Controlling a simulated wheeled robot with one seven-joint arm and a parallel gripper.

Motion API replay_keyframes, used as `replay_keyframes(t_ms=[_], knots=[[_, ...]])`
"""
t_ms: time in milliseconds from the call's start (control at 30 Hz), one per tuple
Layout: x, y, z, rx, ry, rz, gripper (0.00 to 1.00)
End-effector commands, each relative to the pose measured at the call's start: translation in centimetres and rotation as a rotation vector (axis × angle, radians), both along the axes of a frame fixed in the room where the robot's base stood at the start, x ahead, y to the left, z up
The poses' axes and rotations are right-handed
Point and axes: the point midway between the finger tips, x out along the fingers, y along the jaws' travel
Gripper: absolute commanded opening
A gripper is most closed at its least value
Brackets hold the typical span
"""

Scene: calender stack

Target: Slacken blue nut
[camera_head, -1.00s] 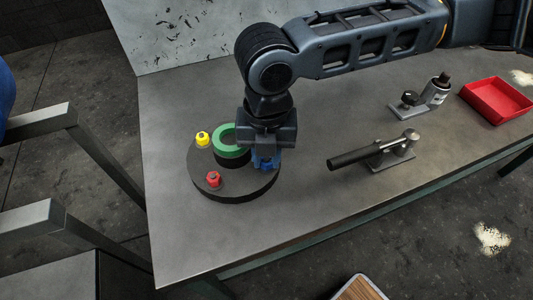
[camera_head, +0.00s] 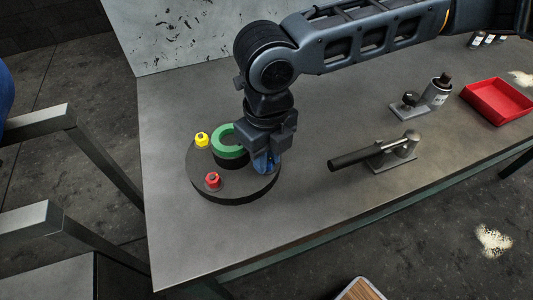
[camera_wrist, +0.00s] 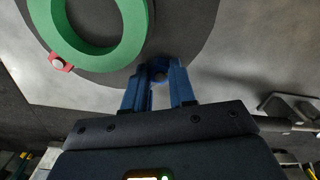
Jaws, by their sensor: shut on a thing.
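The blue nut (camera_wrist: 158,67) sits at the right side of a round dark disc (camera_head: 238,196), mostly hidden by my gripper (camera_head: 264,166). My gripper comes down from above and is shut on the nut, with a blue finger on each side in the wrist view (camera_wrist: 158,84). A green ring (camera_head: 224,150) stands at the disc's middle, left of my gripper. A red nut (camera_head: 213,180) is at the front of the disc and a yellow nut (camera_head: 202,140) at the back left.
The disc lies near the left end of a grey table (camera_head: 300,220). The table front is clear.

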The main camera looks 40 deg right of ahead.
Motion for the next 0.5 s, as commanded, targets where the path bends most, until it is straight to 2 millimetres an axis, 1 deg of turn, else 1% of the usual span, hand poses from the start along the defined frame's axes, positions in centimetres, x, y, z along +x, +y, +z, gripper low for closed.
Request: replay_keyframes(t_ms=[200, 500], knots=[[-0.03, -0.03, -0.12, -0.001, 0.001, 0.032, 0.00], [-0.03, -0.03, -0.12, -0.001, 0.002, 0.035, 0.00]])
